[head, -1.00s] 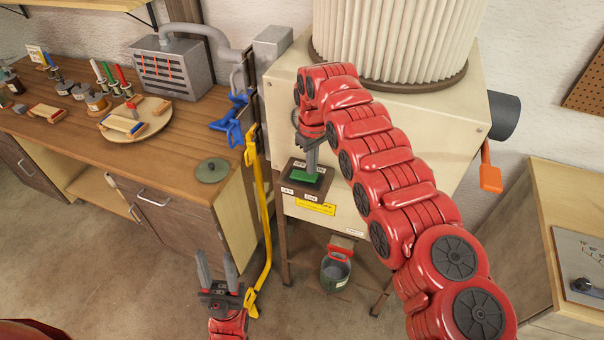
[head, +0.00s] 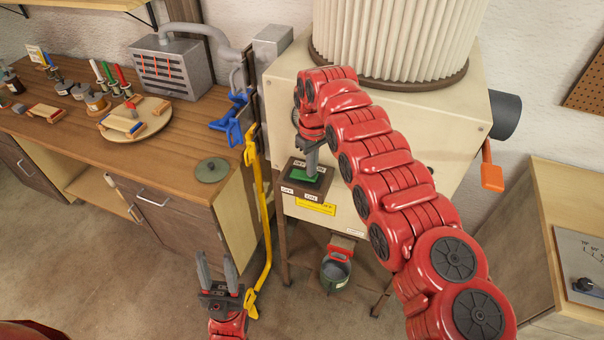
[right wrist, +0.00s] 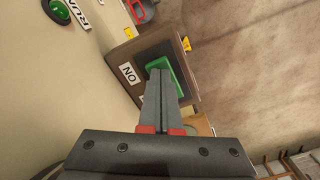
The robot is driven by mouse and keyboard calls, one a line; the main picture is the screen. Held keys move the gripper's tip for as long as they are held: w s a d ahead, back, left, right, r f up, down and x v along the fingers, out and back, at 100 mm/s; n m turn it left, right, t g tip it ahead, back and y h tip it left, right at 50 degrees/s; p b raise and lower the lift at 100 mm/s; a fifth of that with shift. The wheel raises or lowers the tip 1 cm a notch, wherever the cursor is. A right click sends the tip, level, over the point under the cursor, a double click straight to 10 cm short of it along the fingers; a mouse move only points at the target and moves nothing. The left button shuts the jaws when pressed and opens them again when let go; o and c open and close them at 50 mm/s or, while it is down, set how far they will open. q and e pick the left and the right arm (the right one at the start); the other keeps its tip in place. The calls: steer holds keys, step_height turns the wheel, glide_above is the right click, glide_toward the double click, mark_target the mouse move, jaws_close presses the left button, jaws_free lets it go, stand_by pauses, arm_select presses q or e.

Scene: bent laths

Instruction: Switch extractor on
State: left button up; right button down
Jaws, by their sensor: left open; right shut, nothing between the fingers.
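The extractor (head: 400,125) is a cream cabinet with a pleated drum on top. On its front is a dark switch box with a green switch (head: 322,179) and OFF and ON labels. My right gripper (head: 311,176) is shut and empty, pointing down with its fingertips at the green switch. In the right wrist view the fingertips (right wrist: 160,72) overlap the green switch (right wrist: 178,80), next to the ON label (right wrist: 130,73). I cannot tell whether they press it. A green RUN lamp (right wrist: 59,11) shows there too. My left gripper (head: 218,273) is open and empty, low near the bench.
A yellow bent rail (head: 259,210) and blue clamps (head: 230,122) stand between bench and extractor. The wooden bench (head: 170,150) at left carries several small items. An orange lever (head: 491,170) is at the cabinet's right side.

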steer(key=shift+f, duration=0.4)
steer(key=shift+r, duration=0.85)
step_height(320, 180, up, 2)
steer(key=shift+r, duration=0.2)
steer(key=shift+r+p, duration=0.55)
steer(key=shift+r, duration=1)
steer(key=shift+f, duration=0.1)
steer(key=shift+s, duration=0.1)
